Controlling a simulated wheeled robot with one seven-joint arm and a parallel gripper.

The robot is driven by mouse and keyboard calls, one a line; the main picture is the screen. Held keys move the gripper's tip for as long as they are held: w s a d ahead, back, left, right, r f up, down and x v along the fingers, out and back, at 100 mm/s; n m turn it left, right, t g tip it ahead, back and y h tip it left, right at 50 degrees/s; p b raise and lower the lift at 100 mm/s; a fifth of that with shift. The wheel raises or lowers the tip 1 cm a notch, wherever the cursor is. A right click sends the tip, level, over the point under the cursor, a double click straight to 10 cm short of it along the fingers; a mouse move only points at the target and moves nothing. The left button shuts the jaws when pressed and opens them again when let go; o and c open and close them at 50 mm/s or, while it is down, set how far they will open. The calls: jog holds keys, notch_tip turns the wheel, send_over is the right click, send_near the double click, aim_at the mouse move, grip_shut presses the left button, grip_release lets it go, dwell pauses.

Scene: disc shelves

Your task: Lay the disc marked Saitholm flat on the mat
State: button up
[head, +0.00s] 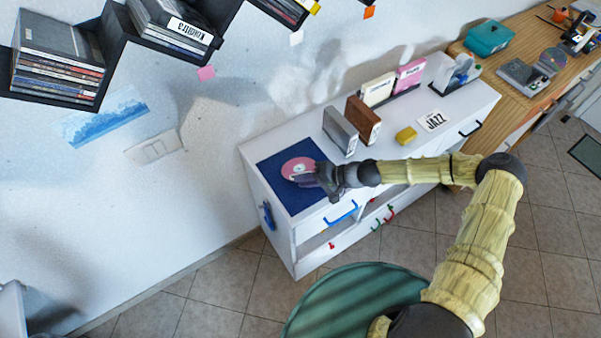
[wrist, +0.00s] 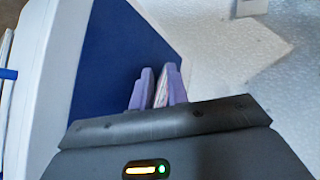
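A pink disc (head: 297,167) with a pale centre shows over the dark blue mat (head: 279,189) in the head view. Its lettering is too small to read, so I cannot confirm the name Saitholm. My gripper (head: 307,180) is at the disc's near right edge. In the wrist view, my gripper's purple fingers (wrist: 158,88) close on a thin pinkish edge (wrist: 161,90), which looks like the disc. The mat (wrist: 112,60) lies beyond the fingers there. I cannot tell whether the disc touches the mat or is held just above it.
The mat lies at the left end of a white cabinet (head: 262,205). A grey case (head: 340,131) and a brown case (head: 362,121) stand to its right, with a yellow block (head: 406,136) beyond. Dark wall shelves (head: 60,85) hold discs at upper left.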

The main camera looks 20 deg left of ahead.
jog(key=shift+p+v, duration=0.3)
jog(key=shift+v, duration=0.75)
jog(key=shift+p+v, duration=0.65)
jog(key=shift+v, duration=2.25)
jog(key=shift+s, duration=0.1)
notch_tip(320, 180, up, 8)
jog(key=d+p, duration=0.2)
jog(key=p, duration=0.2)
jog(key=shift+d+f, duration=0.2)
jog(key=shift+d, duration=0.1)
jog(key=shift+w, duration=0.2)
jog(key=shift+s+d+f, duration=0.1)
